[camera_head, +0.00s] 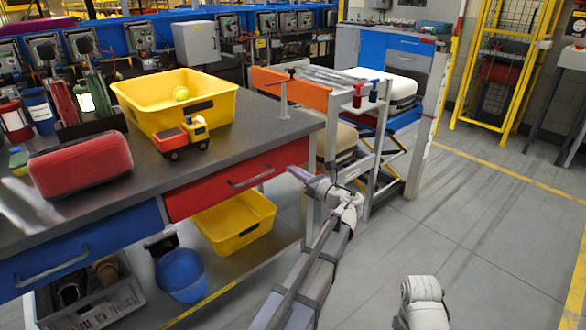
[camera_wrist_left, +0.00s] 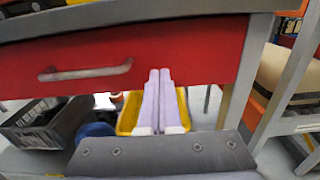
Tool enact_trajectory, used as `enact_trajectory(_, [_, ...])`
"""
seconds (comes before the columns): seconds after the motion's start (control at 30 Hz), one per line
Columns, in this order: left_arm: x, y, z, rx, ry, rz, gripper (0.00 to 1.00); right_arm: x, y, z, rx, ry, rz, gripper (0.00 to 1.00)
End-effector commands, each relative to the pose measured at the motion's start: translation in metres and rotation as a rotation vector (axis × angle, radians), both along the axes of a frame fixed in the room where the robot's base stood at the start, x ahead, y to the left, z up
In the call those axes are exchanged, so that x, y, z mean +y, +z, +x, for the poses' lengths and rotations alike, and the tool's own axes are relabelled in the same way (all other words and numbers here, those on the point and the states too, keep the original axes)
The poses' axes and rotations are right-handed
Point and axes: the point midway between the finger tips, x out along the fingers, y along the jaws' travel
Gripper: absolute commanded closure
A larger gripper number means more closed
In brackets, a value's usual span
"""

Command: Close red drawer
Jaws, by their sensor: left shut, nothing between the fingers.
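The red drawer (camera_head: 236,181) is under the grey workbench top, right of the blue drawer (camera_head: 80,247). Its front looks close to flush under the bench edge; I cannot tell whether a small gap remains. Its grey handle (camera_head: 250,178) faces out. My left gripper (camera_head: 293,172) is shut and empty, with its fingertips at the right end of the red front. In the left wrist view the shut fingers (camera_wrist_left: 160,74) overlap the red front (camera_wrist_left: 205,52), right of the handle (camera_wrist_left: 85,72). I cannot tell whether they touch it. My right gripper is out of view.
A yellow bin (camera_head: 175,112) with a ball, a toy truck (camera_head: 180,139) and a red case (camera_head: 80,165) stand on the bench. A yellow bin (camera_head: 236,232) and blue helmet (camera_head: 181,274) sit below. A metal frame (camera_head: 358,125) stands right of the bench. Floor at right is free.

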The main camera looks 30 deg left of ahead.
Motion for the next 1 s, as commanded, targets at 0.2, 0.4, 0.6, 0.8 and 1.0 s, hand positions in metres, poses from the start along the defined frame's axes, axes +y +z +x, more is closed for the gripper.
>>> enact_trajectory(0.2, [-0.036,-0.001,-0.015,0.000,-0.005,-0.001,1.00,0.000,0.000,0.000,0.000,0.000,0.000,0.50])
enact_trajectory(0.4, [-0.067,-0.001,-0.028,0.000,-0.004,-0.002,1.00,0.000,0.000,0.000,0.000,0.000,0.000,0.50])
enact_trajectory(0.6, [-0.084,-0.001,-0.035,0.000,-0.002,-0.002,1.00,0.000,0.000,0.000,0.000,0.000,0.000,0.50])
enact_trajectory(0.8, [-0.088,-0.001,-0.037,0.000,0.000,-0.002,1.00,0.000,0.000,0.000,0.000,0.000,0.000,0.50])
enact_trajectory(1.0, [-0.088,-0.002,-0.038,-0.004,0.000,-0.010,1.00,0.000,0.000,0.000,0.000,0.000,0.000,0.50])
